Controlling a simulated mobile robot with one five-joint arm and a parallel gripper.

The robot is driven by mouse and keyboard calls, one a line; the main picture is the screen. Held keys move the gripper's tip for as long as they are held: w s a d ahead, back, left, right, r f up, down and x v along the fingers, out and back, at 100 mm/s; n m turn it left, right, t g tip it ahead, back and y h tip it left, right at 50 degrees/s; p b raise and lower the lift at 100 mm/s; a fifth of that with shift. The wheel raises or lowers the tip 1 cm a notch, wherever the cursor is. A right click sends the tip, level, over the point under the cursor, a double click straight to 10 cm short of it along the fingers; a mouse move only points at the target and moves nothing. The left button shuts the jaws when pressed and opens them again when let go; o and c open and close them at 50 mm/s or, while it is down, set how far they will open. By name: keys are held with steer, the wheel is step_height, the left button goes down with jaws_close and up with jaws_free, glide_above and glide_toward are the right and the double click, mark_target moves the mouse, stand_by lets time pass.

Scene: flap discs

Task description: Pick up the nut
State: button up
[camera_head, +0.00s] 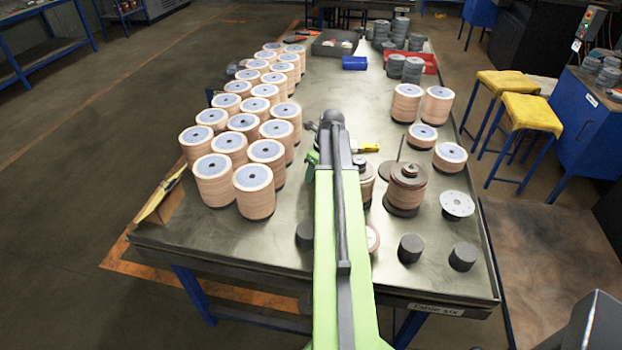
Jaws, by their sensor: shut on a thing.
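I cannot make out a nut for sure. A dark round piece (408,170) sits on top of a brown disc stack (407,192), right of my arm. Another disc stack (367,185) with a dark top stands closer to my arm and is partly covered by it. My green arm reaches forward over the table to a dark joint. The fingers of my gripper are hidden behind the arm, so whatever they hold does not show.
Many flap disc stacks (254,192) fill the table's left side. Two dark cylinders (411,248) and a pale perforated disc (457,204) lie at the front right. Grey stacks and a red tray (427,62) stand at the back. The table's (240,238) front left is bare.

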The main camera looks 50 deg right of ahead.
jaws_close()
step_height(320, 180, up, 10)
steer(key=p, duration=1)
steer(key=shift+r, duration=0.15)
